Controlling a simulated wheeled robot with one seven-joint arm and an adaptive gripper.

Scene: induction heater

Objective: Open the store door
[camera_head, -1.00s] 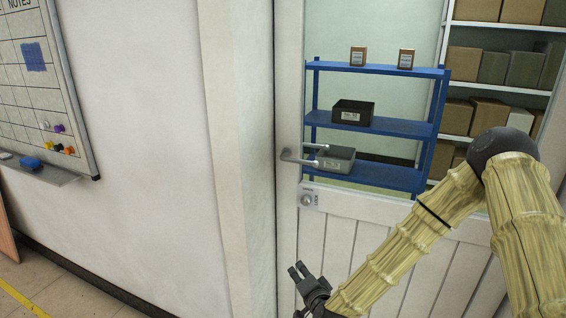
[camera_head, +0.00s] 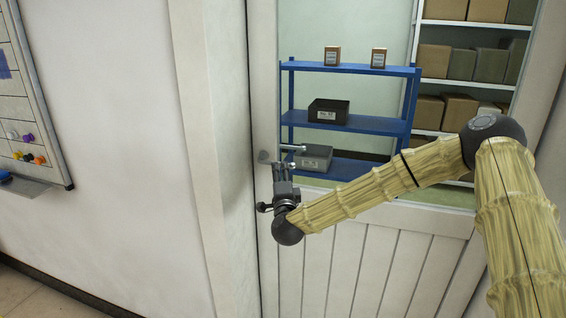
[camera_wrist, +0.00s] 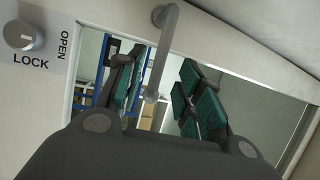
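The store door (camera_head: 350,260) is white with a large window and looks shut in its frame. Its grey lever handle (camera_head: 293,147) sits at the door's left edge. My gripper (camera_head: 281,167) points up at the handle, just below it in the head view, and hides part of it. In the wrist view, the handle (camera_wrist: 164,55) hangs between the two spread, green-padded fingers (camera_wrist: 161,97). The gripper is open; I cannot tell whether a finger touches the handle. A lock knob (camera_wrist: 22,35) marked OPEN and LOCK is beside the handle; the gripper hides it in the head view.
A white wall (camera_head: 110,130) and door frame (camera_head: 210,150) are left of the door. A whiteboard (camera_head: 25,110) hangs at far left. Behind the window stand a blue shelf (camera_head: 345,121) with small boxes and pale shelving with cartons (camera_head: 460,110).

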